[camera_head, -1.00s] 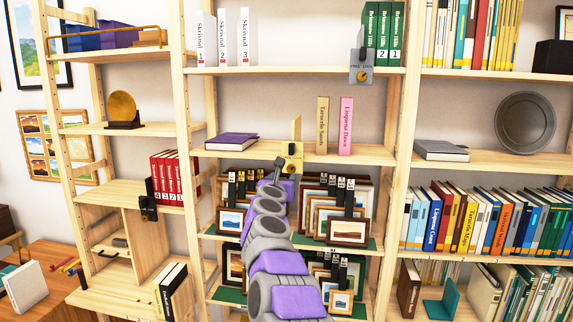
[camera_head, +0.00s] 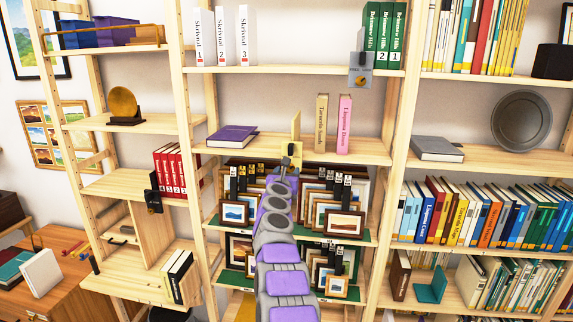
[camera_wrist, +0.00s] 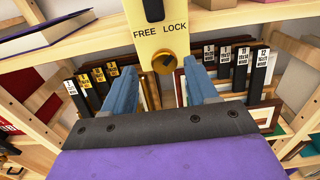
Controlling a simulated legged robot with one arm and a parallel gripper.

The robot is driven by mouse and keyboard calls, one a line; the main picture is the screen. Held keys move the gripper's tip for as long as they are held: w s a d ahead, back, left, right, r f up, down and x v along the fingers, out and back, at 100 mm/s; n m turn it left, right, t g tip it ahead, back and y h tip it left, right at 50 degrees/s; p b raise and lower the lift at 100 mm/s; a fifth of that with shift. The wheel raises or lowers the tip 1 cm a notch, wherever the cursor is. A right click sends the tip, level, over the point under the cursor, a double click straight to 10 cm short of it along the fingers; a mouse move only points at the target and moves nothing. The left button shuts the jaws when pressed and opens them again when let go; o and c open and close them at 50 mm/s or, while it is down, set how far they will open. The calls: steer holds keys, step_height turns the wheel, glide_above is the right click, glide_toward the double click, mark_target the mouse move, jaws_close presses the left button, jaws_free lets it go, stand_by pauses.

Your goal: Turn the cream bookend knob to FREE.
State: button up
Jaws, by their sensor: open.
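The cream bookend (camera_wrist: 153,33) stands at the front edge of the middle shelf. In the wrist view its face reads FREE on the left and LOCK on the right, with a dark slot above. Its brass knob (camera_wrist: 165,63) sits below the words; I cannot tell clearly which word it points to. My gripper (camera_wrist: 159,65) is open, with one blue-grey finger on each side of the knob and gaps showing between. In the head view the bookend (camera_head: 295,127) rises behind my gripper (camera_head: 287,163), which hides its lower face and the knob.
A cream book (camera_head: 321,122) and a pink book (camera_head: 343,124) stand right of the bookend. A purple book (camera_head: 232,136) lies to its left. Framed prints (camera_head: 345,223) with black label tabs crowd the shelf below. A grey bookend (camera_head: 360,72) with a knob is on the upper shelf.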

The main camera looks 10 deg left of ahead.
steer(key=shift+w+d+r+p, duration=0.15)
steer(key=shift+w+d+p, duration=0.4)
steer(key=shift+p, duration=0.65)
steer(key=shift+w, duration=0.15)
steer(key=shift+w+a+f+p, duration=0.15)
steer(key=shift+a+f+p, duration=0.1)
steer(key=shift+a+p, duration=0.3)
steer(key=shift+d, duration=0.1)
steer(key=shift+d, duration=0.25)
steer(key=c, duration=0.5)
steer(key=shift+a, duration=0.15)
steer(key=c, duration=0.5)
